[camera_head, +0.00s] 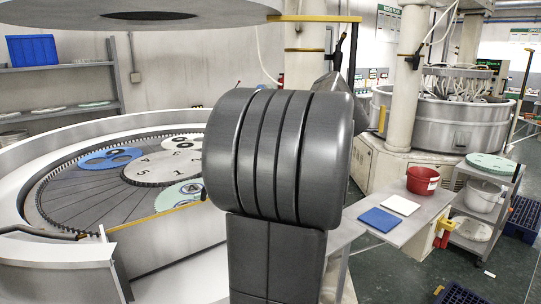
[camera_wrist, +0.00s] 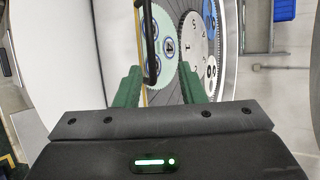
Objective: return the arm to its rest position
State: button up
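My arm fills the middle of the head view as a large dark grey rounded joint, raised in front of the lapping machine (camera_head: 100,195). My gripper does not show there. In the wrist view my gripper (camera_wrist: 158,88) has two green fingers standing apart, with a gap between them. I see nothing held in the gap. Beyond the fingers lie a black bar (camera_wrist: 149,40), a green carrier (camera_wrist: 168,60) and a white numbered disc (camera_wrist: 194,42) of the machine. I cannot tell how far the fingertips are from the bar.
A work surface (camera_head: 424,222) at right bears a blue pad (camera_head: 379,220), a white pad (camera_head: 400,205) and a red bucket (camera_head: 422,181). A cart (camera_head: 471,243) stands beside it. A yellow-topped post stands behind my arm. Green floor (camera_head: 385,275) shows at lower right.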

jog(key=p+x, duration=0.1)
jog(key=x, duration=0.8)
jog(key=shift+f+p, duration=0.2)
jog(key=shift+p, duration=0.2)
jog(key=shift+a, duration=0.1)
